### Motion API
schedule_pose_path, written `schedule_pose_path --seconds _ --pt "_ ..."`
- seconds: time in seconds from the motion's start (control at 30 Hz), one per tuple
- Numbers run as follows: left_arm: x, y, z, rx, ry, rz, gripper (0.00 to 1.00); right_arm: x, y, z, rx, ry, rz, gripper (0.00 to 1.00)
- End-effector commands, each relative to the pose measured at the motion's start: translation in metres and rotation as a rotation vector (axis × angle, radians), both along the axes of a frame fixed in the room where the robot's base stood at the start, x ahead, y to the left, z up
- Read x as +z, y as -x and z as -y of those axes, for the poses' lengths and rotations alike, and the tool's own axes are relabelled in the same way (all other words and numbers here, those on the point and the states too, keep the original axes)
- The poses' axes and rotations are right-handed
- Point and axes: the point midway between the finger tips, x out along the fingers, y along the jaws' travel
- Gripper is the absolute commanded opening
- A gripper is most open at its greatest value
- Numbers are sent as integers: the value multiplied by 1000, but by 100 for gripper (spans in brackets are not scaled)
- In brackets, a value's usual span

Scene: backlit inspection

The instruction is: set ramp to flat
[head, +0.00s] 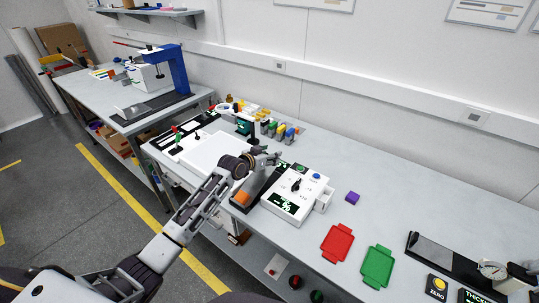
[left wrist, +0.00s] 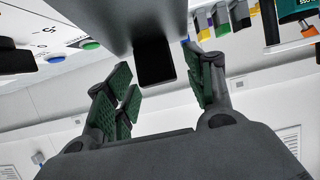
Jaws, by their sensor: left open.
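My left gripper (head: 268,156) is open at the raised end. In the left wrist view its green-padded fingers (left wrist: 165,95) stand either side of the tab; I cannot tell if they touch it. My right gripper is not in view.
The control box carries a dark knob (head: 296,186), a green button and a blue button (head: 316,176). Several coloured items stand behind the gripper. A white panel (head: 212,152) lies left.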

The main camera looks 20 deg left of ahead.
Motion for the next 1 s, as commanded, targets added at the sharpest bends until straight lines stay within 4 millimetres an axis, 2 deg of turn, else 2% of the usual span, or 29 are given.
schedule_pose_path --seconds 0.07,0.4,0.5,0.77,1.0 --pt "0 0 0 0 0 0 54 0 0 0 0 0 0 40" --pt "0 0 0 0 0 0 10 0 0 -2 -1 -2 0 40" --pt "0 0 0 0 0 0 0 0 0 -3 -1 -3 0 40" --pt "-3 -1 0 0 0 0 0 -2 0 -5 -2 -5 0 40" --pt "-20 -9 3 0 1 1 0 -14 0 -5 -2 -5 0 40"
